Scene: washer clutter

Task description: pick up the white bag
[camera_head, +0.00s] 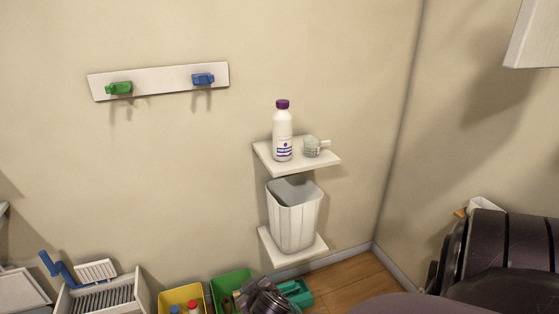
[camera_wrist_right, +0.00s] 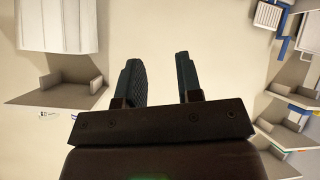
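A white, open-topped, pleated container (camera_head: 294,222) stands upright on the lower wall shelf; it is the most bag-like thing I see, though it could be a bin. A white ridged body, which seems to be the same thing, shows at the upper left of the right wrist view (camera_wrist_right: 58,25). My right gripper (camera_wrist_right: 158,58) is open, with nothing between its two dark fingers and plain wall behind them. In the wrist view the ridged body lies left of the fingers, apart from them. My left gripper is not clearly in view.
A hook rail (camera_head: 160,80) is on the wall. Yellow (camera_head: 180,296) and green (camera_head: 229,281) boxes and a slatted box (camera_head: 104,295) crowd the lower left.

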